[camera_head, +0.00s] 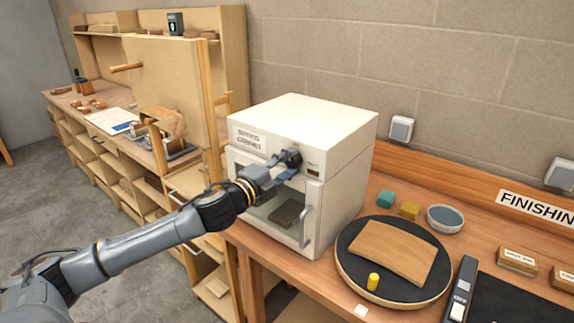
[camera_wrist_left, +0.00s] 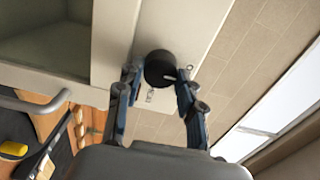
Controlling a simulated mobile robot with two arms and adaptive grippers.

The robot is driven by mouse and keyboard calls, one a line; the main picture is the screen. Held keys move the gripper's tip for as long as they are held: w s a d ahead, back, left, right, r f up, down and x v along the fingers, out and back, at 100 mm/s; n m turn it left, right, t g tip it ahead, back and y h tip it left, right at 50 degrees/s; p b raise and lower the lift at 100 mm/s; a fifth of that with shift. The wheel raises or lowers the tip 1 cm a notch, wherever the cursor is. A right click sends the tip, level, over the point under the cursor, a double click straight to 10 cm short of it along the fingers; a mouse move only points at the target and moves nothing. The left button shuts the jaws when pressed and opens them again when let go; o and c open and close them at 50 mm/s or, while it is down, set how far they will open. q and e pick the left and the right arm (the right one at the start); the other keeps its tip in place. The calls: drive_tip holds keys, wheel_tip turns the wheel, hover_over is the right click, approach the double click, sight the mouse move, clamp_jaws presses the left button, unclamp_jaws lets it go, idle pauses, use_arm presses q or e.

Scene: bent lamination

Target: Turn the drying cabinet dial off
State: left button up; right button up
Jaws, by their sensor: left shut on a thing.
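The white drying cabinet (camera_head: 345,150) stands on the wooden bench, with its glass door shut and a label on its upper front. Its black round dial (camera_head: 290,158) is on the upper front panel, right of the label. In the left wrist view the dial (camera_wrist_left: 160,68) sits between my fingers, with a pale mark on its edge. My left gripper (camera_head: 283,165) is at the front panel, shut on the dial; it also shows in the left wrist view (camera_wrist_left: 158,85). The dial's setting marks are too small to read. My right gripper is not in view.
A round black turntable (camera_head: 352,275) with a curved wooden piece (camera_head: 393,252) and a yellow cylinder (camera_head: 373,282) is right of the cabinet. The door handle (camera_head: 306,226) sticks out below my gripper.

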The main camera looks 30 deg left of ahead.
use_arm(q)
drive_tip(key=o, duration=1.2)
drive_tip(key=shift+c, duration=0.2)
drive_tip(key=shift+s, duration=0.15)
drive_tip(key=shift+s+a+f, duration=0.1)
drive_tip(key=shift+s+f, duration=0.05)
drive_tip(key=shift+s, duration=0.45)
drive_tip(key=s, duration=0.6)
drive_tip(key=shift+s+a, duration=0.25)
